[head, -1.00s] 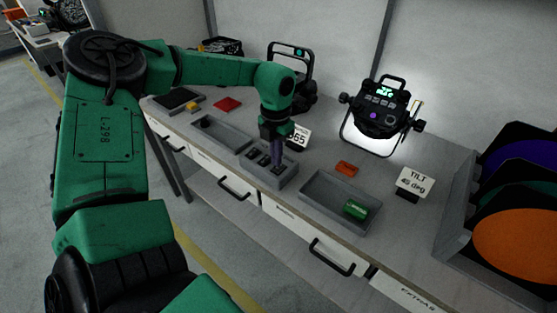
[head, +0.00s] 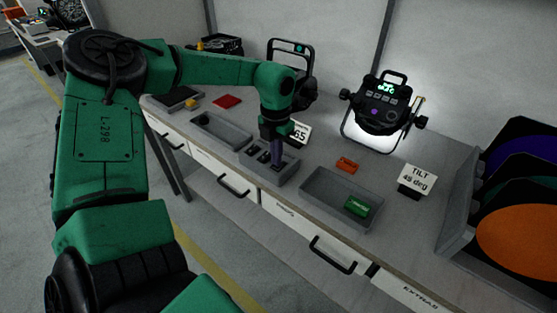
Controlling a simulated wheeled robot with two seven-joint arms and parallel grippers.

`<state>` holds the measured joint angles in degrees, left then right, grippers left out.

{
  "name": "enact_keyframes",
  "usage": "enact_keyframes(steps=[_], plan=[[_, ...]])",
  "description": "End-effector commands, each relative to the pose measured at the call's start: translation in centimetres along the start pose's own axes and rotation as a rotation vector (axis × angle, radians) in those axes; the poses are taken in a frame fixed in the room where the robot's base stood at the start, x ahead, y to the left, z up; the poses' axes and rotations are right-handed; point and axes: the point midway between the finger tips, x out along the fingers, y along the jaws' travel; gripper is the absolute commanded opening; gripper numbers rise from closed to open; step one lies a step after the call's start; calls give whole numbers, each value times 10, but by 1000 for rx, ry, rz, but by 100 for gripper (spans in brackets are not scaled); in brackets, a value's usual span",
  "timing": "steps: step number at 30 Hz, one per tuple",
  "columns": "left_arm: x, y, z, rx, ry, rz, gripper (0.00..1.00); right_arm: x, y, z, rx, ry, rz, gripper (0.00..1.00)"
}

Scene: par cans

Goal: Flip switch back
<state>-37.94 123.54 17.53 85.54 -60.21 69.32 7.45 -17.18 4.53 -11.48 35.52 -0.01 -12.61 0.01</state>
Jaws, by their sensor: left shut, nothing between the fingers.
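A grey switch box (head: 286,178) with several dark rocker switches sits near the front edge of the bench, in the middle of the head view. My left gripper (head: 276,162) is shut and empty, pointing down with its purplish fingertips at the right part of the switch box. The fingers hide part of the switches, and I cannot tell whether they touch one or which way it is tipped. A lit par can (head: 378,112) stands behind to the right with a green display. My right gripper is not in view.
A grey tray (head: 318,201) holding a green block (head: 357,207) lies right of the switch box, and another grey tray (head: 220,133) lies left. A black par can (head: 303,85), a "TILT 45 deg" card (head: 417,178) and an orange block (head: 346,164) stand around. A filter rack (head: 458,232) bounds the right.

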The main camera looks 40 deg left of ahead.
Motion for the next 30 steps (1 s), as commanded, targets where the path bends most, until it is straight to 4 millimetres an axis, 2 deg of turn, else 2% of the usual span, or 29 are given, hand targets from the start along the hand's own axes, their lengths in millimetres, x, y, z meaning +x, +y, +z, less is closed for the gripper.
enact_keyframes(steps=[10, 14, 30], plan=[[6, 0, 0, 0, 0, 0, 0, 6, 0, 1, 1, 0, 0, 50], [2, 0, 0, 0, -1, 0, 0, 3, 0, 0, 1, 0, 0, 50], [-52, 0, 0, 0, -2, 1, 0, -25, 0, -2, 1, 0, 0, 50]])
